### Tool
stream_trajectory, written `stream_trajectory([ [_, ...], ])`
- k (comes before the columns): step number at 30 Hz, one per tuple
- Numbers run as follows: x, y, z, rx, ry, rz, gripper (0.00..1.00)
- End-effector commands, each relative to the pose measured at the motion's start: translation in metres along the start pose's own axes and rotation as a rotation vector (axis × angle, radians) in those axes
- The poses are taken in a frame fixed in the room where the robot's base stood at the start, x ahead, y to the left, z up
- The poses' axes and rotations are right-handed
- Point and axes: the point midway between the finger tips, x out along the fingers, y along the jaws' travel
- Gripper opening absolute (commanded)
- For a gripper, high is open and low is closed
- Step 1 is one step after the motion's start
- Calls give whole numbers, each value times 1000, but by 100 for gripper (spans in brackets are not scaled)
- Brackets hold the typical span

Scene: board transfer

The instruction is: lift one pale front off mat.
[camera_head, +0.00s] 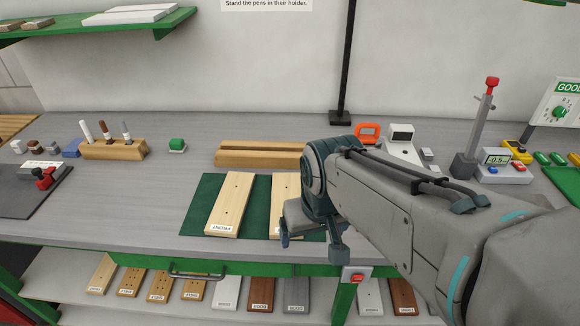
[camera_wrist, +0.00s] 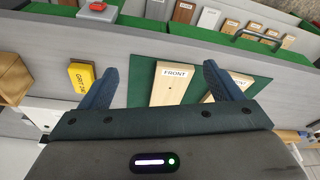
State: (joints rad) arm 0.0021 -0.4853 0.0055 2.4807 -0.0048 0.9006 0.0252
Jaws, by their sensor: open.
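A green mat (camera_head: 196,212) lies near the bench's front edge with two pale wooden fronts on it. The left front (camera_head: 231,203) lies flat in full view, its label toward the front edge. The right front (camera_head: 279,193) is partly hidden by my gripper (camera_head: 311,243). In the wrist view one front (camera_wrist: 172,92), labelled FRONT, shows between the open fingers of my gripper (camera_wrist: 160,70). The other front (camera_wrist: 232,84) is partly behind the finger on the right. My gripper holds nothing. I cannot tell how high the fingertips are above the mat.
A grooved wooden block (camera_head: 250,153) stands behind the mat. A yellow block (camera_wrist: 80,77) lies beside the mat in the wrist view. A pen holder (camera_head: 113,150) and a dark tray (camera_head: 30,192) are at the left.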

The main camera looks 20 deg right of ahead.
Motion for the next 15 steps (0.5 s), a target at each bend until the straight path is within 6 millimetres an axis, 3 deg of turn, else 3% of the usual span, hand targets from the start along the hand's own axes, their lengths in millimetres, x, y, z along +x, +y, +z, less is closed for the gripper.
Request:
stream_trajectory([
  [7,-14,0,-71,62,-80,27,98],
  [15,-1,6,-160,170,-180,40,98],
])
